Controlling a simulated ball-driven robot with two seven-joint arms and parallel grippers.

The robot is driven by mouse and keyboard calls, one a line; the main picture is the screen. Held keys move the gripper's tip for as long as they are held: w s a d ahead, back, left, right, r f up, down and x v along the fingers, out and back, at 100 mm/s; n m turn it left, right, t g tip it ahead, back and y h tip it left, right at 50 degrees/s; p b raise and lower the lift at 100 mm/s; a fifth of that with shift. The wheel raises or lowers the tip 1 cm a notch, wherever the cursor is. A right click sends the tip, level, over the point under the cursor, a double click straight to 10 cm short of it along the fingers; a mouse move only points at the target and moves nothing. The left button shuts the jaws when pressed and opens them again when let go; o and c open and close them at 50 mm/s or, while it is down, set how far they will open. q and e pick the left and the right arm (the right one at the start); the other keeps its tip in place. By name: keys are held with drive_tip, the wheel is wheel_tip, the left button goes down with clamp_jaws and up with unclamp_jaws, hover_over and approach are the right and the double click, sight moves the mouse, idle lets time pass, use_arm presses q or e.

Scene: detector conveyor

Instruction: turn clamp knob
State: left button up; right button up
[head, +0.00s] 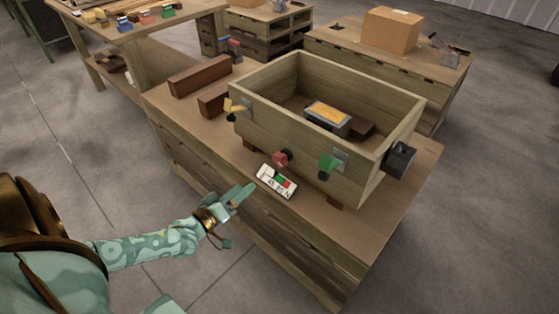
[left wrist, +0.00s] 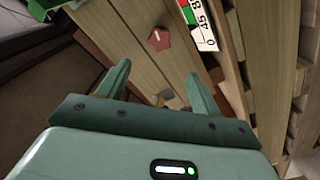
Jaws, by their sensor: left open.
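A wooden box (head: 300,150) stands on the workbench (head: 180,125). A red knob (head: 282,158) sits on its near wall, with a green knob (head: 327,165) to its right and a yellow knob (head: 236,108) to its left. The frames do not show which is the clamp knob. My left gripper (head: 241,214) is open and empty at the bench's near edge, apart from the knobs. In the left wrist view, the red knob (left wrist: 159,39) lies beyond my open fingers (left wrist: 157,73), the green knob (left wrist: 50,6) is top left, and the yellow knob (left wrist: 162,97) shows between the fingers.
A white label plate (head: 277,181) with red and green patches lies below the red knob. A yellow-topped block (head: 327,114) sits inside the box. A black part (head: 400,159) juts from the box's right corner. Brown bars (head: 200,75) lie behind, left of the box.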

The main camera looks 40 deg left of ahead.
sight(277, 163)
use_arm(q)
drive_tip(key=w+b, duration=0.2)
drive_tip(key=w, duration=0.3)
drive_tip(key=w+d+b, duration=0.1)
drive_tip(key=w+b, duration=0.1)
drive_tip(key=w, duration=0.3)
drive_tip(key=w+b, duration=0.2)
drive_tip(key=w, duration=0.3)
drive_tip(key=shift+w+d+f, duration=0.1)
drive_tip(key=shift+d+f, duration=0.05)
drive_tip(key=shift+f, duration=0.1)
drive_tip(key=shift+w+r, duration=0.2)
drive_tip(key=shift+w, duration=0.25)
use_arm(e)
drive_tip(key=shift+n+g+h, duration=0.3)
drive_tip(key=shift+n+h, duration=0.1)
drive_tip(key=shift+n, duration=0.3)
drive_tip(key=d+f, duration=0.1)
drive_tip(key=f, duration=0.1)
drive_tip(key=w+d+f, duration=0.1)
drive_tip(key=d, duration=0.1)
drive_tip(key=shift+f, duration=0.35)
use_arm(q)
drive_tip(key=c, duration=1)
